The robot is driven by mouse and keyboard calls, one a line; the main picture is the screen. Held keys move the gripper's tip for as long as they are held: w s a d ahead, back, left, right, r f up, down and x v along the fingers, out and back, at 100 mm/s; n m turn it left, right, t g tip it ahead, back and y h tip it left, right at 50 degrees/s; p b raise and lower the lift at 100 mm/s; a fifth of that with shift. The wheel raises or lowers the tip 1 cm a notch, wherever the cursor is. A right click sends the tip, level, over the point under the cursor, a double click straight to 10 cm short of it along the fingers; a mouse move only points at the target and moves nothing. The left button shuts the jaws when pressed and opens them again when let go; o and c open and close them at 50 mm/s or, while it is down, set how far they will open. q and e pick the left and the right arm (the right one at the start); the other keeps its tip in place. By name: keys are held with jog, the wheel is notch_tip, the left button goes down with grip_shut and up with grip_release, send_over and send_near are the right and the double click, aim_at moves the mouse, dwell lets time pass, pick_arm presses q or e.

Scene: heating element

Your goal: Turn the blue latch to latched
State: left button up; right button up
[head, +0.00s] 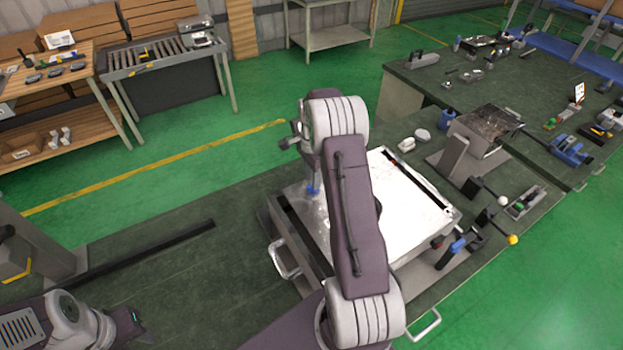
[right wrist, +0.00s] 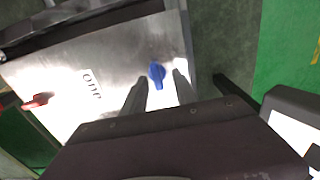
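The blue latch (right wrist: 157,74) sits on a bright metal panel (right wrist: 60,75) in the right wrist view, its narrow handle pointing down in the picture. In the head view the latch (head: 313,188) shows just left of my right arm. My right gripper (right wrist: 160,78) is open, with one finger on each side of the latch; I cannot tell whether either touches it. In the head view my right arm hides part of the panel and most of that gripper. My left gripper (head: 128,320) is at the lower left, far from the panel, and its fingers are unclear.
A red latch (right wrist: 38,101) sits on the panel's left part. Dark lettering (right wrist: 91,84) lies between the latches. The metal unit has side handles (head: 283,262). Levers with coloured knobs (head: 512,239) stand to its right. The green bench top (head: 150,270) left of it is mostly clear.

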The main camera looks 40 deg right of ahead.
jog(key=shift+s+d+f, duration=0.1)
jog(key=shift+s+f, duration=0.15)
jog(key=shift+f, duration=0.25)
jog(key=shift+s+f, duration=0.3)
jog(key=shift+w, duration=0.2)
jog(key=shift+w+f, duration=0.1)
jog(key=shift+f, duration=0.05)
grip_shut()
pick_arm(q)
jog(key=shift+s+d+r, duration=0.1)
jog(key=shift+s+r, duration=0.25)
